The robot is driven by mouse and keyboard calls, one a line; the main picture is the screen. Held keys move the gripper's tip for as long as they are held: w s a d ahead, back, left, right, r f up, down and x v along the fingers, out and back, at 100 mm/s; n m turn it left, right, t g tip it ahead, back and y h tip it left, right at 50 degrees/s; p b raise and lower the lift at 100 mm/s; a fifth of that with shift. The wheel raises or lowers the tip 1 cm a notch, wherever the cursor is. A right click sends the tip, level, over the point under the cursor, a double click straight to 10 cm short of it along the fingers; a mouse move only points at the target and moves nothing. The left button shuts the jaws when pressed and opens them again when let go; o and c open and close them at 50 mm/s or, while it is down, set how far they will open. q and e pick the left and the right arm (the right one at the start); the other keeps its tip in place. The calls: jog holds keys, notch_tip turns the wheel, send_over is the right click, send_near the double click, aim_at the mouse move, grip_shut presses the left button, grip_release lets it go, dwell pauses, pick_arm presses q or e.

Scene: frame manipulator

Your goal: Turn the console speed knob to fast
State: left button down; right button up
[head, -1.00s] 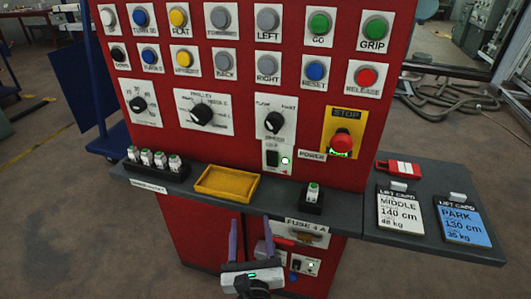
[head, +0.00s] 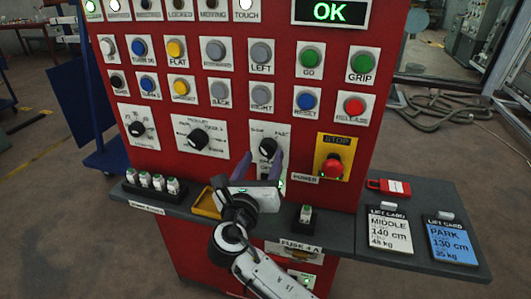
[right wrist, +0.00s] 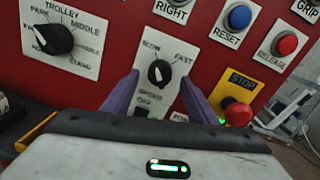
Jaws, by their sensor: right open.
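The speed knob (head: 267,147) is a round black knob on a white plate on the red console. In the right wrist view the speed knob (right wrist: 159,73) sits between the words SLOW, upper left, and FAST, upper right. Its pale mark looks to be near the lower side of the knob, but its exact setting is hard to tell. My right gripper (head: 264,158) is open, with its purple fingers to the left and right of the knob. In the right wrist view the open gripper (right wrist: 165,88) frames the knob with gaps on both sides. My left gripper is out of view.
The red STOP button (head: 334,166) on its yellow plate is right of the knob. The trolley knob (head: 197,139) is to the left. A grey shelf (head: 350,235) juts out below, with a yellow tray (head: 206,204) and lift cards (head: 389,226). A display (head: 330,12) reads OK.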

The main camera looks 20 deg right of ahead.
aim_at(266, 153)
jog(key=shift+x, duration=1.55)
jog(key=shift+a, duration=0.1)
jog(key=c, duration=1.1)
jog(key=shift+o, duration=0.2)
